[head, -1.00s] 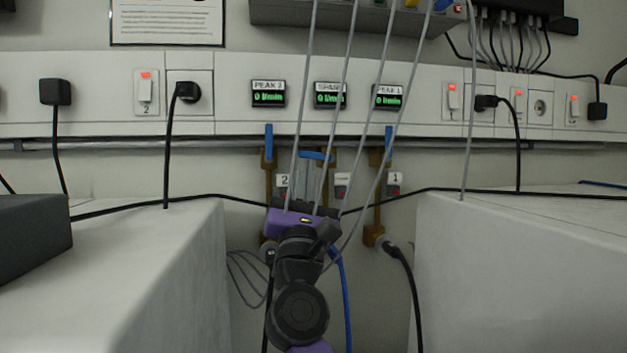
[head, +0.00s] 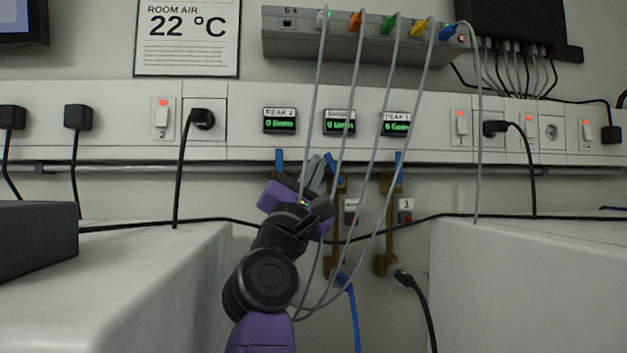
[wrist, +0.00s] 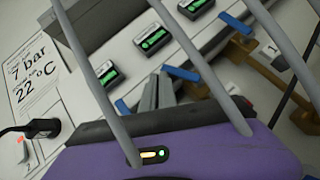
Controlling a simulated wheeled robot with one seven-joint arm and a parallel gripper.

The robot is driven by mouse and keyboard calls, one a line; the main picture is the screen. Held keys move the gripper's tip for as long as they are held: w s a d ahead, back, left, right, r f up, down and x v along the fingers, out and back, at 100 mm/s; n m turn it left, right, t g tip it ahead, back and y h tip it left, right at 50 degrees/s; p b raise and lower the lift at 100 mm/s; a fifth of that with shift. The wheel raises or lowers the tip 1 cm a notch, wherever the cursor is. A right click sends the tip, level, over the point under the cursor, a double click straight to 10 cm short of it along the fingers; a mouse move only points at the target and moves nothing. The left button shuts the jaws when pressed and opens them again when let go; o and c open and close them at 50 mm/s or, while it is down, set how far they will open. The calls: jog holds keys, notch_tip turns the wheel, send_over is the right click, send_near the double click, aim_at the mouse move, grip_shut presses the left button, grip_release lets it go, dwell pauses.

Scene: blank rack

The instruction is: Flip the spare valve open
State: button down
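The spare valve's blue handle (head: 333,168) is under the middle display (head: 339,122), on a brass pipe. It is tilted, its upper end to the left, nearer the pipe's line than square across it. It also shows in the wrist view (wrist: 185,73). My gripper (head: 318,165) is just left of this handle; its two grey fingers (wrist: 158,80) are close together with nothing seen between them. The fingertips are at or very near the handle's left end; contact is not certain. The middle display is lit green, but its digits are too blurred to read.
The PEAK 2 handle (head: 279,160) and PEAK 1 handle (head: 399,168) stand along their pipes on either side. Grey cables (head: 375,150) hang in front of the valves from the box above. White cabinets (head: 130,290) flank a gap holding my arm and hoses.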

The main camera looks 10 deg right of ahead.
jog(key=shift+d+r, duration=0.35)
jog(key=shift+r, duration=0.25)
jog(key=shift+f, duration=0.15)
